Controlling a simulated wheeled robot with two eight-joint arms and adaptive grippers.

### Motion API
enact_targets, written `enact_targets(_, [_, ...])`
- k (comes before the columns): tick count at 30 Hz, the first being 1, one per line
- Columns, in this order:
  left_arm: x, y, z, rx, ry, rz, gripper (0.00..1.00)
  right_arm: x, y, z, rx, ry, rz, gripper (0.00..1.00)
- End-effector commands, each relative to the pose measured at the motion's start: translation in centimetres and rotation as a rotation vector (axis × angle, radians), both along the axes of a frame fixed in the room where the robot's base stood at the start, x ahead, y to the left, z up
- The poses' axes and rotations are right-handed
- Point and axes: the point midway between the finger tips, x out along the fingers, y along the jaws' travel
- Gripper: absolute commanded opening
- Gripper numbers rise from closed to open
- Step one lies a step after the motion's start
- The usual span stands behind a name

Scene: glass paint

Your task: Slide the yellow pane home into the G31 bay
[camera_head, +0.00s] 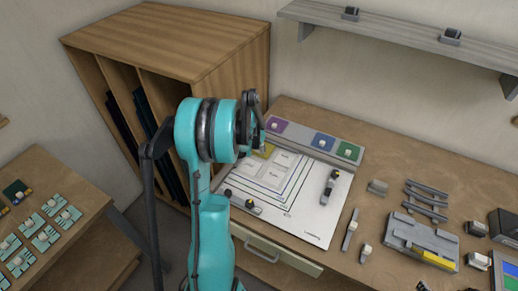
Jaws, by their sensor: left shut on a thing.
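The yellow pane (266,151) shows as a small yellow patch at the upper left of the white work board, mostly hidden by my left gripper. My left gripper (258,138) is shut on the yellow pane, with its dark fingers pointing down. I cannot tell whether the pane touches the board. A grey rail (300,132) behind it holds a purple pane (277,125), a blue pane (323,141) and a green pane (348,151). No G31 label is readable, so I cannot tell which place is the G31 bay. My right gripper is out of view.
The white board (310,225) bears pale squares and a dark tool (329,187). A wooden cabinet (190,45) with dark upright sheets stands behind my arm. Tools and a grey tray (421,240) lie on the right. A side table (95,215) holds several small teal pieces.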

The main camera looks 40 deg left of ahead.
Motion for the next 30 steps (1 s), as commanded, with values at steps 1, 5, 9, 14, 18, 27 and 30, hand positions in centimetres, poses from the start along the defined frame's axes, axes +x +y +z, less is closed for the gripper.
enact_targets(1, [0.03, 0.05, 0.03, 0.001, -0.002, 0.001, 0.00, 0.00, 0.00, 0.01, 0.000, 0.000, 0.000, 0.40])
enact_targets(5, [0.03, 0.07, 0.02, 0.001, -0.002, 0.001, 0.00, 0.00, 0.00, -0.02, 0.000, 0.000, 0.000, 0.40])
enact_targets(9, [0.02, 0.17, -0.01, 0.002, -0.002, 0.002, 0.00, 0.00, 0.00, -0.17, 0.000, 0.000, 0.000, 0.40])
enact_targets(14, [0.02, 0.21, 0.04, 0.002, -0.002, 0.002, 0.00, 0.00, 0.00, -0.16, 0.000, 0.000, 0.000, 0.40])
enact_targets(18, [0.03, 0.23, 0.03, 0.003, -0.002, 0.002, 0.00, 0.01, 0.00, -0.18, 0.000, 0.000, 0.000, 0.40])
enact_targets(27, [0.09, 0.24, 0.04, 0.002, -0.002, 0.002, 0.42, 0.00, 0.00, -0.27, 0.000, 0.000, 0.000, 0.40])
enact_targets(30, [0.08, 0.20, 0.03, 0.002, -0.002, 0.002, 0.42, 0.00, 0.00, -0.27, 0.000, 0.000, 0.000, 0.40])
